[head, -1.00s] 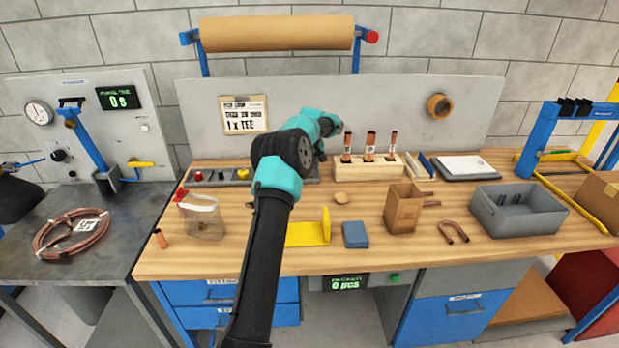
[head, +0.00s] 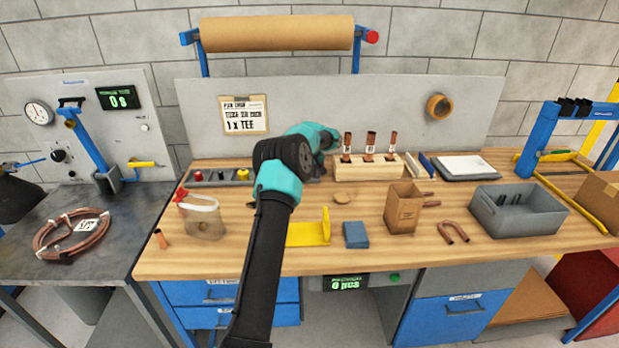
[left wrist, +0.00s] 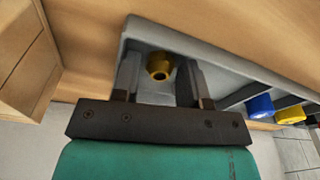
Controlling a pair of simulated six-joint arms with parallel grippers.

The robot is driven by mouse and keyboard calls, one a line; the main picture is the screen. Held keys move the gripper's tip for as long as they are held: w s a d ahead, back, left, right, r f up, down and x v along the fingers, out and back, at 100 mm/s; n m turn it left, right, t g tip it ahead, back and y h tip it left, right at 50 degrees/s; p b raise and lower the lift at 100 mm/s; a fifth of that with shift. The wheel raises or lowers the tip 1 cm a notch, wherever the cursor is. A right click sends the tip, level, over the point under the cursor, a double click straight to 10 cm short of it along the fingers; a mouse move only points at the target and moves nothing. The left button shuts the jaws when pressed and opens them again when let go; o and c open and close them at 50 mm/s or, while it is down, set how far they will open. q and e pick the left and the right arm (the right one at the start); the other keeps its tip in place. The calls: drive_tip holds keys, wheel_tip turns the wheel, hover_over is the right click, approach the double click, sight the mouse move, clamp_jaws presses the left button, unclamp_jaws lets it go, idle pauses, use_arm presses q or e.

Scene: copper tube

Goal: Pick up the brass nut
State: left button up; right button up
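The brass nut (left wrist: 160,67) lies in the end compartment of a grey tray (left wrist: 222,61) in the left wrist view. My left gripper (left wrist: 158,70) is open, with one finger on each side of the nut and a visible gap to each. I cannot tell how far the fingertips reach down beside it. In the head view my left arm reaches over the right end of the tray, and it hides the nut and the fingers. My right gripper is not in view.
A wooden block (head: 368,172) with upright copper tubes stands close to the right of the gripper. Blue (left wrist: 260,106) and yellow (left wrist: 290,114) parts sit in neighbouring compartments.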

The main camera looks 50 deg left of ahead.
use_arm(q)
drive_tip(key=c, duration=0.7)
drive_tip(key=shift+r, duration=0.1)
drive_tip(key=shift+r, duration=1.55)
clamp_jaws()
drive_tip(key=shift+s+d+r, duration=0.1)
drive_tip(key=shift+r, duration=0.1)
drive_tip(key=s+d, duration=0.3)
drive_tip(key=d, duration=0.1)
drive_tip(key=s+d+r, duration=0.1)
drive_tip(key=s+d, duration=0.6)
drive_tip(key=d, duration=0.1)
drive_tip(key=shift+s+r, duration=0.15)
drive_tip(key=shift+s, duration=0.05)
drive_tip(key=shift+a, duration=0.1)
